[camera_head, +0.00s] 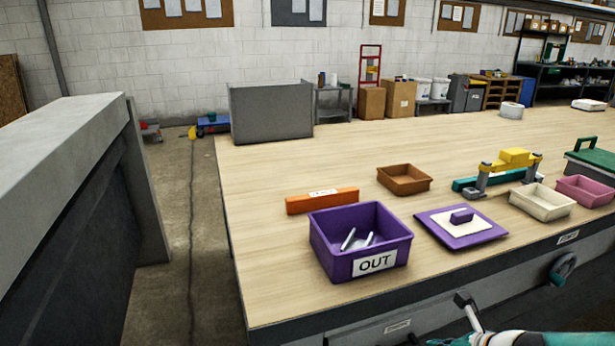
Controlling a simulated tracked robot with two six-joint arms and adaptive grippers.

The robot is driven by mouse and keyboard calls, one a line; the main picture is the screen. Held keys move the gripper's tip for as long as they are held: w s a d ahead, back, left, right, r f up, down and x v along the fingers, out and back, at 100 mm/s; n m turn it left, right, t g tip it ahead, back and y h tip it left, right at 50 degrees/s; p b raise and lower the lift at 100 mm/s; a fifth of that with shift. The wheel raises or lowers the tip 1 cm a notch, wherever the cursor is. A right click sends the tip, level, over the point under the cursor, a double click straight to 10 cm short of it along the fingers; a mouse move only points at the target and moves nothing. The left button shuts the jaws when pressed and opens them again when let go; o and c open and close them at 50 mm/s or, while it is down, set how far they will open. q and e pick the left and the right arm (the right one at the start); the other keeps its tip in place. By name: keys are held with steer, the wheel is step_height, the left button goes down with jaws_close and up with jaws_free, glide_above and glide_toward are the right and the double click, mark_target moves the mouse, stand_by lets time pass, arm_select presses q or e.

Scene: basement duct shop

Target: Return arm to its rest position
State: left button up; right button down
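A white and teal part (535,339) comes in along the bottom edge at the right, below the front of the workbench. It looks like part of my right arm. A thin grey bar with a dark block (465,301) sticks up at its left end and may be a finger of the gripper. The rest is cut off by the frame edge, so its opening and anything in it cannot be made out. It appears to touch nothing on the bench. My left arm and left gripper are not in view.
The workbench (275,255) carries a purple OUT bin (331,255) with metal pieces, a purple lidded tray (447,235), an orange bar (310,201), a brown tray (404,180), a yellow-grey fixture (492,176), and cream (541,203) and pink (585,192) bins. The bench's left side is clear.

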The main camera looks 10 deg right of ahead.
steer(key=s+a+f+n+g+y, duration=0.2)
steer(key=a+f+g, duration=0.1)
steer(key=a+f, duration=0.5)
steer(key=s+a+f+n+g, duration=0.3)
steer(key=s+a+f+n, duration=0.3)
steer(key=s+f+n, duration=0.4)
steer(key=s+a+f+n+g, duration=0.3)
steer(key=s+a+f+n, duration=0.4)
steer(key=n, duration=0.5)
step_height(320, 180, up, 14)
steer(key=w+n+t+p, duration=0.1)
steer(key=n+p, duration=0.6)
steer(key=p, duration=0.8)
steer(key=shift+w+r+n+t, duration=0.25)
steer(key=shift+w+n+t, duration=0.05)
steer(key=shift+w, duration=0.6)
